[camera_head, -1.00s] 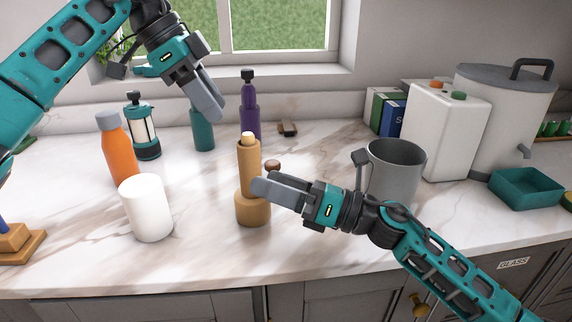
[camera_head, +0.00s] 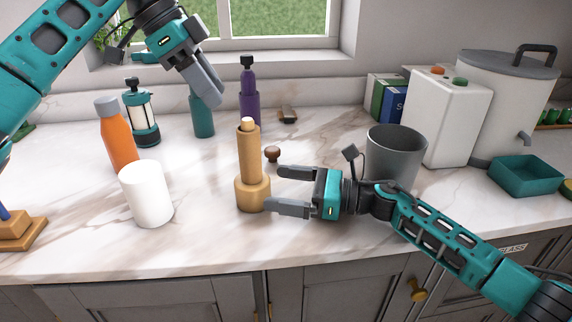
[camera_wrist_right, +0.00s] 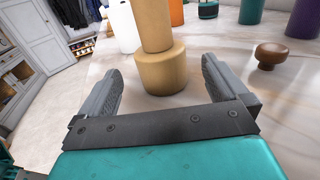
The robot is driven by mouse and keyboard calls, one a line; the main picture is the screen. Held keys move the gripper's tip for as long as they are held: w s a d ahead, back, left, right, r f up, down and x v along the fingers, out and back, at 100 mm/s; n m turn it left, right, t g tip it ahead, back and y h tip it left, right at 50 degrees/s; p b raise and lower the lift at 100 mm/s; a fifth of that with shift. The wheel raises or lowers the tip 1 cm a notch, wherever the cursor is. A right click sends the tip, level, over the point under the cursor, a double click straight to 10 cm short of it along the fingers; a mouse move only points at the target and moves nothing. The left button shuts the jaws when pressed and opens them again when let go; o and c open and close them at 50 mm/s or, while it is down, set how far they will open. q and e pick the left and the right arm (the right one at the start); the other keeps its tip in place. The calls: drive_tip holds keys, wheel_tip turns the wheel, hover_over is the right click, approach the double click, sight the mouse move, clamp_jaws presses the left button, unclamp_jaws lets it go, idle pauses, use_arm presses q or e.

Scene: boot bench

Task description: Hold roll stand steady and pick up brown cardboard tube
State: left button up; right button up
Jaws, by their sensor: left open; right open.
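The roll stand has a wide tan round base (camera_head: 253,196) and a pale peg tip (camera_head: 247,124). The brown cardboard tube (camera_head: 249,155) stands upright around the peg, above the base. In the right wrist view the tube (camera_wrist_right: 150,25) is cut off at the top and the base (camera_wrist_right: 163,75) is just ahead of the fingers. My right gripper (camera_head: 278,190) is open and empty, close to the right of the base, its fingers pointing at it. My left gripper (camera_head: 216,98) is open and empty, high behind and left of the tube; its fingers overlap in this view.
A white cylinder (camera_head: 146,195) and an orange bottle (camera_head: 117,136) stand to the left. Teal (camera_head: 203,116) and purple (camera_head: 250,97) bottles are behind. A brown knob (camera_head: 272,153) lies near the tube. A grey pot (camera_head: 396,153) stands close behind my right wrist. The front counter is clear.

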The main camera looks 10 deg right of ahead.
sight(249, 182)
drive_tip(key=x, duration=0.7)
drive_tip(key=shift+w+a+r, duration=0.1)
drive_tip(key=shift+a, duration=0.15)
